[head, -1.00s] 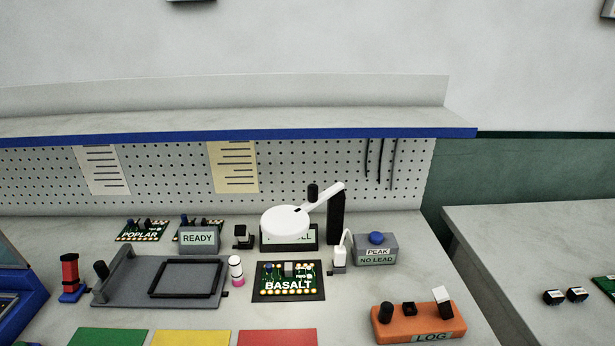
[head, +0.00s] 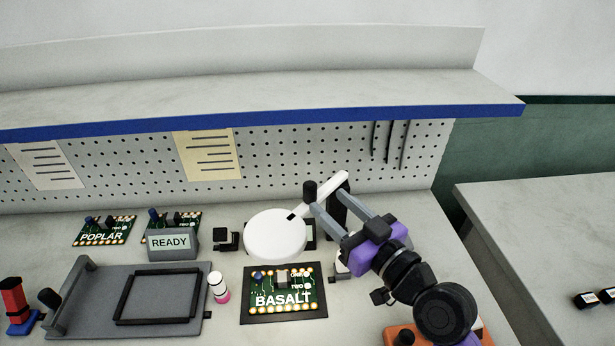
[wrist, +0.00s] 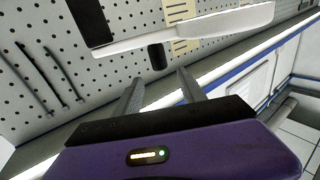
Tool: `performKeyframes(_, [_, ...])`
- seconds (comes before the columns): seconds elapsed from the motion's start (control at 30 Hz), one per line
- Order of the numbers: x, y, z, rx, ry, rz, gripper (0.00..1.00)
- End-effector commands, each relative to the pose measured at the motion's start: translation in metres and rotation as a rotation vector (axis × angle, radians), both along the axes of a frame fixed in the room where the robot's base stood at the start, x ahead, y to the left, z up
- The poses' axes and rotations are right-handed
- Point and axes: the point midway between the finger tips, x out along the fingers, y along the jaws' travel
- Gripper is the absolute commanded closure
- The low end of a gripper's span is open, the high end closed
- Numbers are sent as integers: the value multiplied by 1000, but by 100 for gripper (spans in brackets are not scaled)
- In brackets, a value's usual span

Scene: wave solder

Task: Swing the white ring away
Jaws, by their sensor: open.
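The white ring (head: 275,235) is a round white head on a white swing arm (head: 325,192), which joins a dark post (head: 338,215). A black knob (head: 310,191) stands up where the arm meets the ring. In the wrist view the ring shows edge-on (wrist: 235,24), with the black knob (wrist: 156,57) just ahead of the fingertips. My gripper (head: 332,201) is open and empty, its two grey fingers reaching toward the knob from the right. In the wrist view my gripper (wrist: 160,77) looks apart from the knob. The ring partly hides a labelled block behind it.
The BASALT board (head: 284,300) lies in front of the ring. A READY block (head: 172,244), a grey fixture (head: 90,310) and a small pink-based bottle (head: 218,288) stand to the left. A blue-edged shelf (head: 250,112) overhangs the pegboard behind. An orange LOG block is partly behind my arm.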

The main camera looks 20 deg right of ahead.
Motion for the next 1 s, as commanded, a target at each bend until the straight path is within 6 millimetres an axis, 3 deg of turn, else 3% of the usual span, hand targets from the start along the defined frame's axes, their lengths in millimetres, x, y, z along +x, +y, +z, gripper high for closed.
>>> performKeyframes(0.17, [8,3,1,-20,0,4,52])
performKeyframes(0.6, [68,15,1,-20,1,2,52])
performKeyframes(1.0, [76,17,-1,-19,0,2,52])
